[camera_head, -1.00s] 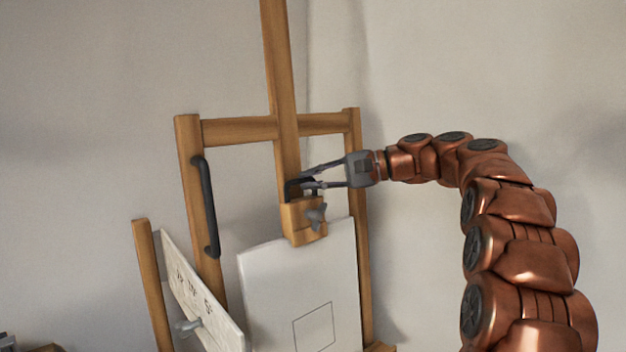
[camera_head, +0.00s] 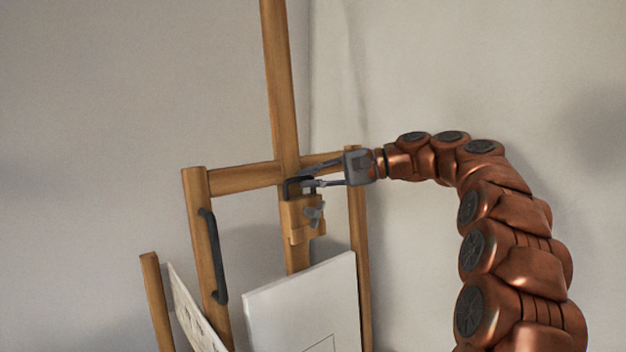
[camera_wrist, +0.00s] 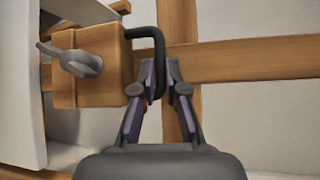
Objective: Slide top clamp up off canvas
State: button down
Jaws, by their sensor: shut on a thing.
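The top clamp (camera_head: 303,219) is a wooden block with a grey wing knob and a dark handle, around the easel's central mast (camera_head: 281,90). My gripper (camera_head: 307,184) is shut on the clamp's dark handle, reaching in from the right. In the wrist view, my gripper's fingers (camera_wrist: 160,88) close around the handle, and the clamp block (camera_wrist: 92,68) is to the left. The white canvas (camera_head: 300,300) stands below the clamp. A stretch of bare mast shows between the clamp's underside and the canvas's top edge, so they are apart.
The easel's crossbar (camera_head: 242,178) runs behind the mast near my gripper. A black handle (camera_head: 213,255) is on the left post. A small panel (camera_head: 190,308) leans at lower left. The mast above the clamp is clear.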

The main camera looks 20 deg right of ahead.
jog(key=shift+w+r+p, duration=0.1)
jog(key=shift+r+p, duration=0.25)
jog(key=shift+r, duration=0.45)
jog(key=c, duration=1.2)
grip_release()
jog(key=shift+f, duration=0.1)
jog(key=v, duration=1.2)
jog(key=shift+f, duration=0.1)
